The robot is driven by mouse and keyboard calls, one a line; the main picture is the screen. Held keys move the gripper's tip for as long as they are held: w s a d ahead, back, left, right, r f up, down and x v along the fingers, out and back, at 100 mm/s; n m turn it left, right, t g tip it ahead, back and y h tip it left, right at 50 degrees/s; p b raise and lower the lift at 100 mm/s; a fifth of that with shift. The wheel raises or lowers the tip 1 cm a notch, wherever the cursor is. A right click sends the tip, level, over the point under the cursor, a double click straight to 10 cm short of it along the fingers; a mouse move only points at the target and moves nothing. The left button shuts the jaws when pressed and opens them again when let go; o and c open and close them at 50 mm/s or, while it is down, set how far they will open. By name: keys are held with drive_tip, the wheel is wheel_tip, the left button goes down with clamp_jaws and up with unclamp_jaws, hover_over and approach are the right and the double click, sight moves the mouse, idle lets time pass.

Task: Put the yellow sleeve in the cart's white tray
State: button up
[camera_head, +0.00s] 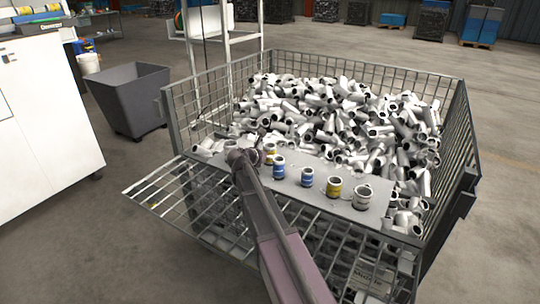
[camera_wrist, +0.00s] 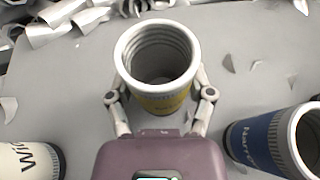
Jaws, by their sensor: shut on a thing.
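My gripper (camera_head: 257,156) is shut on a sleeve with a yellow band (camera_wrist: 160,103). In the wrist view (camera_wrist: 158,110) its fingers close on both sides of the sleeve, which is upright with its open, ribbed mouth toward the camera. In the head view this yellow sleeve (camera_head: 270,153) is at the left end of the row on the grey panel; whether it touches the panel is unclear. Another yellow-banded sleeve (camera_head: 334,187) stands further right. The cart's white tray is not clearly identifiable; a white frame (camera_head: 227,38) with a white tray-like part stands behind the bin.
A blue sleeve (camera_wrist: 270,142) stands close at right, a white one (camera_wrist: 30,160) at lower left. The grey panel (camera_head: 310,205) lies on a wire-mesh bin (camera_head: 463,140) heaped with pipe fittings. A grey tub (camera_head: 128,98) and white cabinet (camera_head: 45,125) are left.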

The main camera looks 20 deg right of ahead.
drive_tip(key=o, duration=1.3)
drive_tip(key=shift+r, duration=0.1)
drive_tip(key=shift+s+a+r+p, duration=0.1)
drive_tip(key=shift+a+r+p, duration=0.1)
drive_tip(key=shift+p, duration=0.15)
drive_tip(key=p+v, duration=0.3)
drive_tip(key=v, duration=0.6)
drive_tip(key=shift+s+a+r+p, duration=0.2)
drive_tip(key=shift+a+p, duration=0.05)
drive_tip(key=shift+p, duration=0.15)
drive_tip(key=shift+v, duration=0.85)
drive_tip(key=shift+a+f, duration=0.1)
drive_tip(key=shift+f, duration=0.05)
